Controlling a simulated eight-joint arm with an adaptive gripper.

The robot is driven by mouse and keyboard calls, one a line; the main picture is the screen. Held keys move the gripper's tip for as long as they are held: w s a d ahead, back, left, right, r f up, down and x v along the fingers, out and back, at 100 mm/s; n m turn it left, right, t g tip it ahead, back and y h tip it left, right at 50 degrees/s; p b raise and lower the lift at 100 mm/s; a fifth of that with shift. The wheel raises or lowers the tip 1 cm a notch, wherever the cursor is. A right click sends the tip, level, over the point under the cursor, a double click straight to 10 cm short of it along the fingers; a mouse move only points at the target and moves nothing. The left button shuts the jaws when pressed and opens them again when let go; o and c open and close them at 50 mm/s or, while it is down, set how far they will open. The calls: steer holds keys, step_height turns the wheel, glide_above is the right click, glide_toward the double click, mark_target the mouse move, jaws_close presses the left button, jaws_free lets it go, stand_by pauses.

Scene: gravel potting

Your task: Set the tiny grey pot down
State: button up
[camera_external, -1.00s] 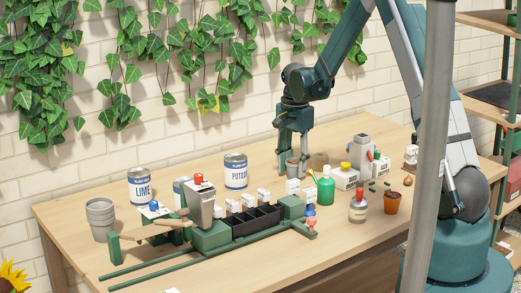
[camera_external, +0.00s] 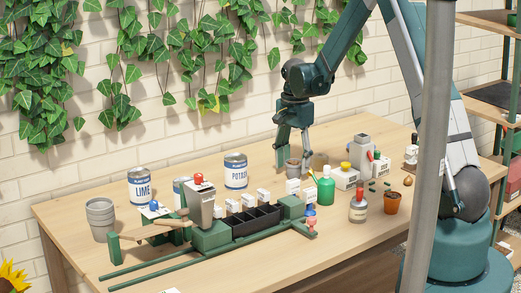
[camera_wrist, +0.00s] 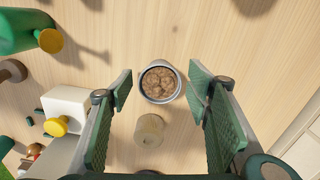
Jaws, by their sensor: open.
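The tiny grey pot (camera_wrist: 160,83) is filled with brown gravel and shows from above in the wrist view. In the outside view the pot (camera_external: 293,167) appears upright on the table behind the white boxes. My gripper (camera_wrist: 160,93) is open, with one green-padded finger on each side of the pot and a gap to both. In the outside view my gripper (camera_external: 293,160) points straight down over the pot.
A tan cylinder (camera_wrist: 149,130) stands close to the pot. A white box with a yellow knob (camera_wrist: 67,108) and a green bottle (camera_wrist: 20,28) are to the left. The table right of the pot looks clear.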

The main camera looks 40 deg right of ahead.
mark_target(294, 163)
step_height(294, 163, up, 11)
steer(key=p, duration=0.1)
steer(key=shift+f, duration=0.15)
stand_by(0.6)
steer(key=s+a+r+n+t, duration=0.2)
steer(key=s+a+r+n, duration=0.25)
steer(key=s+r, duration=0.4)
steer(key=s+a+r+n+t, duration=0.1)
steer(key=s+a+r+n, duration=0.2)
steer(key=s+a+r, duration=0.45)
steer(key=s+a+r+n+t, duration=0.1)
steer(key=s+a+n+t, duration=0.1)
steer(key=s, duration=0.9)
steer(key=s+a+r+n+t, duration=0.2)
steer(key=s+a+n, duration=0.2)
steer(key=s, duration=0.6)
steer(key=shift+s+a+n, duration=0.2)
steer(key=shift+s+n, duration=0.15)
steer(key=shift+n, duration=1)
